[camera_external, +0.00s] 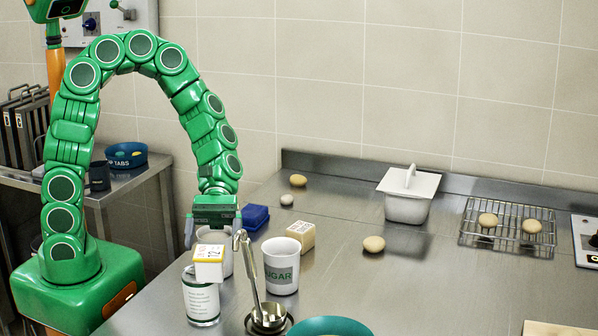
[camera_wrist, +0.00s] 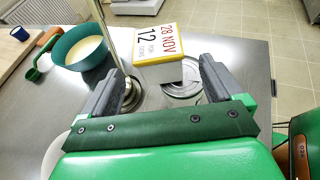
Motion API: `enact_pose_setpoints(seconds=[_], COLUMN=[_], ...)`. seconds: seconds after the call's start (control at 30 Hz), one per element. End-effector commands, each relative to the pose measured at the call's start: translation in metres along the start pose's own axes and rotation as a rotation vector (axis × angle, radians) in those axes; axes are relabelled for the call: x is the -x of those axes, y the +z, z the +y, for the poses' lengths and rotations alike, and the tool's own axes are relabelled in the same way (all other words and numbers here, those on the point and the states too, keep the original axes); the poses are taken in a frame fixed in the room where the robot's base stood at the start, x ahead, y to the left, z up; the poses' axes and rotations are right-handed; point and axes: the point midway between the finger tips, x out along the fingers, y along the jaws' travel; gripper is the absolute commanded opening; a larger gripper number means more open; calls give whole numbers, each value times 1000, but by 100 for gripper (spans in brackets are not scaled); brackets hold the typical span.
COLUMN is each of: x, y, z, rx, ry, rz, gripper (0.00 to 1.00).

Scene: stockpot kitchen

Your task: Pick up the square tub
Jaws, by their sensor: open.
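A white square tub (camera_external: 406,207) with a flat lid and an upright handle stands on the steel counter, near the back wall. I cannot tell whether the task means it or the smaller blue square block (camera_external: 256,217). My gripper (camera_external: 214,238) is open and points down at the counter's left part, well left of the white tub and near the blue block. In the wrist view my gripper (camera_wrist: 158,82) has nothing between its fingers. A white box with a yellow edge and a date label (camera_wrist: 158,52) lies beyond the fingertips. The white tub is not in the wrist view.
The date-labelled box (camera_external: 208,264) appears to rest on a white labelled can (camera_external: 202,301). A wire rack (camera_external: 508,228) is at right.

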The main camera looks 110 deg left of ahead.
Motion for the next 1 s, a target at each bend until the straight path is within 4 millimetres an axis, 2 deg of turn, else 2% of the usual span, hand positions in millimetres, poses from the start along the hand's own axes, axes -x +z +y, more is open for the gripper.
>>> enact_pose_setpoints(seconds=[0.27,0.63,1.0], x=[-19,-57,-63], y=[1,2,2], z=[0,0,0], rx=[-3,-2,-1], ry=[-2,-1,0], rz=[0,2,1], gripper=[94,94,94])
